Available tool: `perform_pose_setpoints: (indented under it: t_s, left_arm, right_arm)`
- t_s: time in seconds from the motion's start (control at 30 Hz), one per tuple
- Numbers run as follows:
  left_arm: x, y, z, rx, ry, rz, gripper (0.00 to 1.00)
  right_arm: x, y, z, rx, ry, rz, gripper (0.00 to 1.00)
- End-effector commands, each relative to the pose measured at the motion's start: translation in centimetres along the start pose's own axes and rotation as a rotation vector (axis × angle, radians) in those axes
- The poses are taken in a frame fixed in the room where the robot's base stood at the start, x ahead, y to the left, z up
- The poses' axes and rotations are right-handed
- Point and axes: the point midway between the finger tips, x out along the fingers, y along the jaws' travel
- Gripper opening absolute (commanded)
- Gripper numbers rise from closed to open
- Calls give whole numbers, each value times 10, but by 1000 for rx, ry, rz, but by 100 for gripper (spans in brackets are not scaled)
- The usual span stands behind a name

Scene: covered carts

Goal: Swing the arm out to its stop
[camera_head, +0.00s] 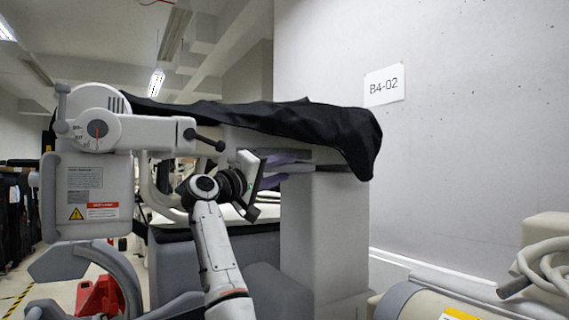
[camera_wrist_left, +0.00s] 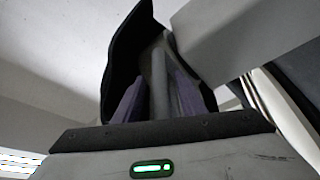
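My left gripper (camera_head: 285,172) has purple finger pads and is just under the edge of the black cloth (camera_head: 330,130), beside the upright pale grey column (camera_head: 325,225). In the left wrist view the gripper (camera_wrist_left: 157,100) has its fingers apart, one on each side of a grey rod (camera_wrist_left: 158,75). Narrow gaps seem to show between rod and pads; contact is not clear. The cloth (camera_wrist_left: 125,60) hangs close around the rod and hides its far end. The cloth lies over a long pale horizontal arm (camera_head: 240,139), mostly hidden. My right gripper is not in view.
At the left stands a pale machine with a dial (camera_head: 97,129), a warning-labelled box (camera_head: 90,195) and a short arm with a black handle (camera_head: 205,141). A beige cylinder (camera_head: 430,305) and coiled hose (camera_head: 545,265) are at lower right. A wall bears a B4-02 sign (camera_head: 384,85).

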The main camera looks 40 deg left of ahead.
Motion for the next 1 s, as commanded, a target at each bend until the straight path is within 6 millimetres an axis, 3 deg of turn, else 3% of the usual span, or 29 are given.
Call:
perform_pose_setpoints:
  t_s: [0.37, 0.47, 0.6, 1.0]
  left_arm:
    - [10, 0, 1, 0, 0, -1, 37]
    - [9, 0, 1, 0, 0, -1, 25]
    - [9, 0, 1, 0, 0, -1, 2]
    - [4, -1, -1, 12, 31, -22, 0]
  right_arm:
    - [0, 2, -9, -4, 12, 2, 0]
    - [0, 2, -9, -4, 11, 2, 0]
    - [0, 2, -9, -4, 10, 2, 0]
    - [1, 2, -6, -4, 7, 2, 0]
